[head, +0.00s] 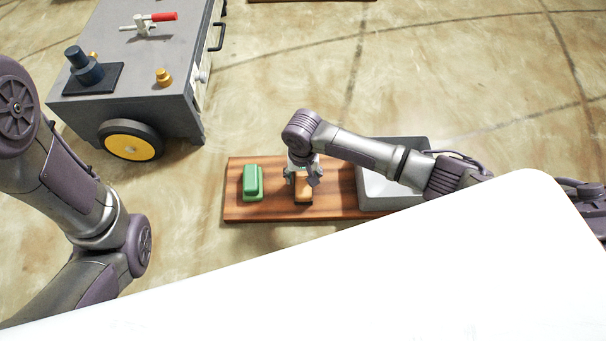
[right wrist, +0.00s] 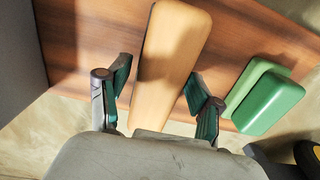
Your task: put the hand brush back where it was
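The hand brush, as far as I can tell, is the tan, rounded wooden block (head: 304,194) on the brown wooden board (head: 232,208). Its smooth tan top (right wrist: 172,55) fills the middle of the right wrist view. My right gripper (head: 302,180) is low over the board, right at the tan block. In the right wrist view its two fingers (right wrist: 158,90) stand apart on either side of the block, with a narrow gap visible on the left. The block's underside is hidden. My left arm is at the left of the head view; its gripper is out of view.
A green block (head: 252,183) lies on the board left of the gripper. A grey tray (head: 372,199) stands at the board's right end, partly behind my arm. A grey wheeled cart (head: 180,100) stands at upper left. The floor behind the board is clear.

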